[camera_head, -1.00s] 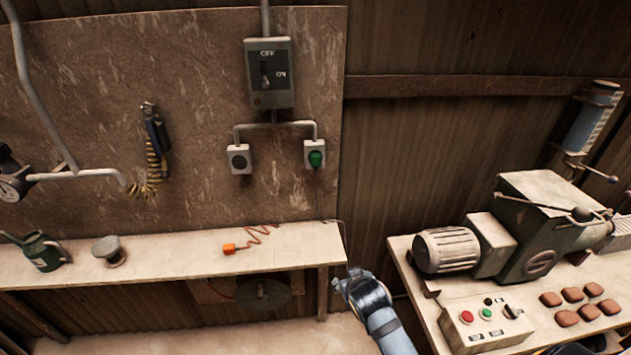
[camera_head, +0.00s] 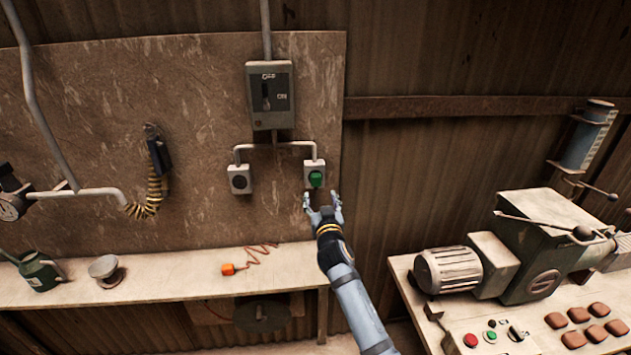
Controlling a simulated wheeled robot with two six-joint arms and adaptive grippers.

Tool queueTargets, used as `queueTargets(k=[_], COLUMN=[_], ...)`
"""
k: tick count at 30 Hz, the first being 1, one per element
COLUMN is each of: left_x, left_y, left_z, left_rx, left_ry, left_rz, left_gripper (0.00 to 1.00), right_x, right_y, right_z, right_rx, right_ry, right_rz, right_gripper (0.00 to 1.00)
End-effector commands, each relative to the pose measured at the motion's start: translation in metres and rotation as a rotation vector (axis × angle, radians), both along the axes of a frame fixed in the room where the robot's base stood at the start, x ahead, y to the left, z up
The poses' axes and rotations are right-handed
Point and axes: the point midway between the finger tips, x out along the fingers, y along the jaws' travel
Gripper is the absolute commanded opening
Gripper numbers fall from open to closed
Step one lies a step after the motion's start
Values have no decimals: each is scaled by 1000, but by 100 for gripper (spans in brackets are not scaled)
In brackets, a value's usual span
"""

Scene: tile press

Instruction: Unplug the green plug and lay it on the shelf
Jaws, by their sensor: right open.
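The green plug (camera_head: 316,179) sits in the right-hand grey socket box on the wall panel, below the switch box. My right gripper (camera_head: 322,197) is open, with its fingers pointing up just below the plug; whether they touch it I cannot tell. The shelf (camera_head: 190,284) runs along the wall below the sockets, and its right end lies behind my right arm. The plug's cord is hidden behind my gripper and arm. My left gripper is not in view.
An orange plug (camera_head: 228,269) with a coiled cord lies on the shelf. A green watering can (camera_head: 40,272) and a small grey stand (camera_head: 104,269) are at its left. The switch box (camera_head: 269,95) and an empty socket (camera_head: 239,179) are nearby. The press (camera_head: 530,250) stands at the right.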

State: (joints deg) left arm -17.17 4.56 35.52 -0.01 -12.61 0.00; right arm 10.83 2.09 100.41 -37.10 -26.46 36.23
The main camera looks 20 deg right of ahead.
Motion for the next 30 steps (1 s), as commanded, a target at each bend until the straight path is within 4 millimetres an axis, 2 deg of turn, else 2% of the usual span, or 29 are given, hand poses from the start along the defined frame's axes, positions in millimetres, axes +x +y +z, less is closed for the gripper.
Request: queueTargets(k=[7, 16, 21, 30], left_x=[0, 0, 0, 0], left_y=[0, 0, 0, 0], left_z=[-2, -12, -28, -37], left_rx=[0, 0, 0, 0], left_ry=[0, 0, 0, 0], left_rz=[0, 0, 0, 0], left_gripper=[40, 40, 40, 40], right_x=[7, 47, 69, 86], right_y=[-2, -14, -20, -25], right_z=[-1, -2, -4, -1], right_rx=[0, -1, 0, 0], right_ry=[2, 2, 1, 2], right_rz=[0, -2, -1, -1], right_gripper=[60, 60, 60, 60])
